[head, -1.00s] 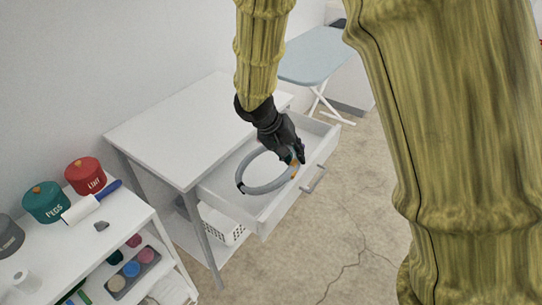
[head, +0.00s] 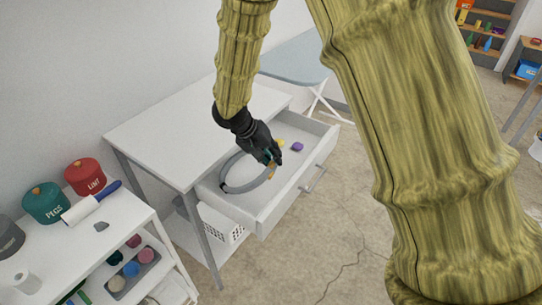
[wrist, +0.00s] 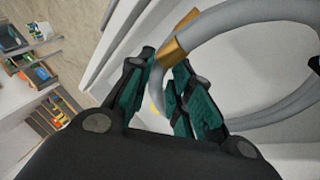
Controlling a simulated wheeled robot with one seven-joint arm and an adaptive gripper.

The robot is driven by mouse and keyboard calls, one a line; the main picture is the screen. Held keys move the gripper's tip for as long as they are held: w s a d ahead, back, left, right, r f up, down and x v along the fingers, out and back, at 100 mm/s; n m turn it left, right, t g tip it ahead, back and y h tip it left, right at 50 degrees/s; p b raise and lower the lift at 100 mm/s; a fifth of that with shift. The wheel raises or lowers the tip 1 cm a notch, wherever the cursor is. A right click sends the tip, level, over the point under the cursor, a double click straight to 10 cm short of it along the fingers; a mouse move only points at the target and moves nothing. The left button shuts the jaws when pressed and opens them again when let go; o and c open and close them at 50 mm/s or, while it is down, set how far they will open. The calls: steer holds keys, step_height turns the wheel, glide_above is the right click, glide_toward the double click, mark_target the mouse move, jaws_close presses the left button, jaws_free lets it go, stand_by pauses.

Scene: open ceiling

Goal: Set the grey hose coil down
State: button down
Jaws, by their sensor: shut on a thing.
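The grey hose coil (head: 229,187) is a ring with a brass-coloured fitting, over or in the open white drawer (head: 262,221) of the white table. It also shows large in the wrist view (wrist: 244,27), with its brass fitting near the fingertips. My gripper (head: 274,164) is shut on the coil near the fitting; its fingers (wrist: 160,95) close around a hose end in the wrist view. I cannot tell whether the coil touches the drawer floor.
A yellow item (head: 280,143) and a purple item (head: 297,147) lie in the drawer's far part. A white basket (head: 222,225) sits under the table. A shelf unit (head: 125,214) with tins stands at left. An ironing board (head: 296,62) stands behind.

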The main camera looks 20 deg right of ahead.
steer(key=shift+f, duration=0.1)
steer(key=c, duration=1.3)
jaws_free()
steer(key=v, duration=1.2)
